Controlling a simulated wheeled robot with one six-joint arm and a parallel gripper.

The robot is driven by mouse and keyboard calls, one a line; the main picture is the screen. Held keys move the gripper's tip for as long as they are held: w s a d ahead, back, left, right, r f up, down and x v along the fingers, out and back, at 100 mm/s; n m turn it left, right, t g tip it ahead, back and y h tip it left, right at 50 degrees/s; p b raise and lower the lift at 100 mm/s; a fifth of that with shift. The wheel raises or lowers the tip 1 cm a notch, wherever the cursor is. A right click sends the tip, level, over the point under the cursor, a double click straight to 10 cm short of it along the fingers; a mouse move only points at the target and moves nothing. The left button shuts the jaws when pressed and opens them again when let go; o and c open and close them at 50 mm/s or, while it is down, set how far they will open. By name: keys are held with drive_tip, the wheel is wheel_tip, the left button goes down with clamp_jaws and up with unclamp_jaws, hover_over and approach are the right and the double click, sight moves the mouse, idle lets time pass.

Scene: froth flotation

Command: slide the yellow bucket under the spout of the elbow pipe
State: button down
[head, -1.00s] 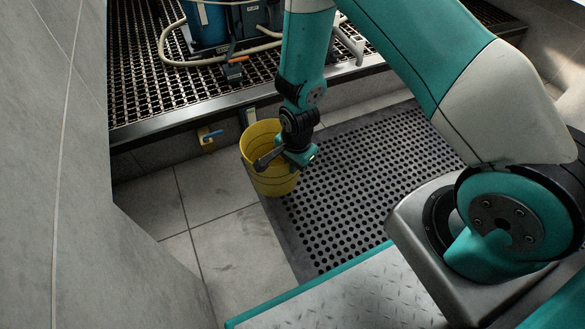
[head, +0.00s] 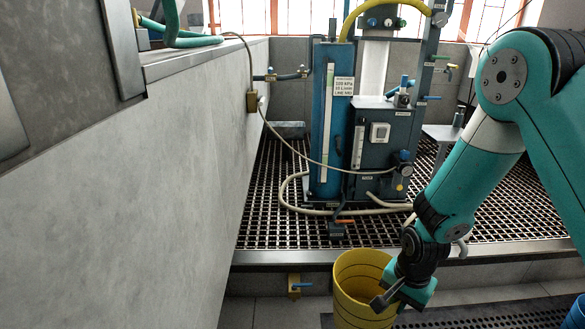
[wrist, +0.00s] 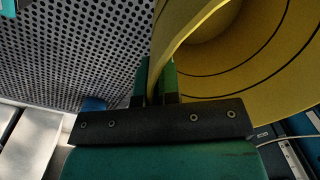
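The yellow bucket (head: 352,285) stands upright on the floor by the raised step in the head view, its lower part cut off by the frame. My gripper (head: 390,296) is at the bucket's right rim. In the wrist view the green fingers of my gripper (wrist: 155,88) lie on both sides of the wall of the bucket (wrist: 262,112), shut on it. I cannot make out the elbow pipe or its spout for certain; the bucket and arm cover part of the step face.
A brass valve with a blue handle (head: 294,286) is on the step face left of the bucket. A blue flotation column (head: 328,130) stands on the grating (head: 265,215) above. A grey wall (head: 130,190) fills the left. A perforated mat (wrist: 75,50) lies beside the bucket.

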drive_tip(key=d+r+n+p, duration=0.2)
drive_tip(key=d+r+n, duration=0.15)
drive_tip(key=r, duration=0.25)
drive_tip(key=d+r+n+p, duration=0.2)
drive_tip(key=r+n, duration=0.3)
drive_tip(key=r, duration=0.1)
wheel_tip(320, 180, up, 28)
drive_tip(key=s+p, duration=0.1)
drive_tip(key=p, duration=3.6)
drive_tip(key=shift+s+d+r, duration=0.15)
drive_tip(key=shift+s, duration=0.2)
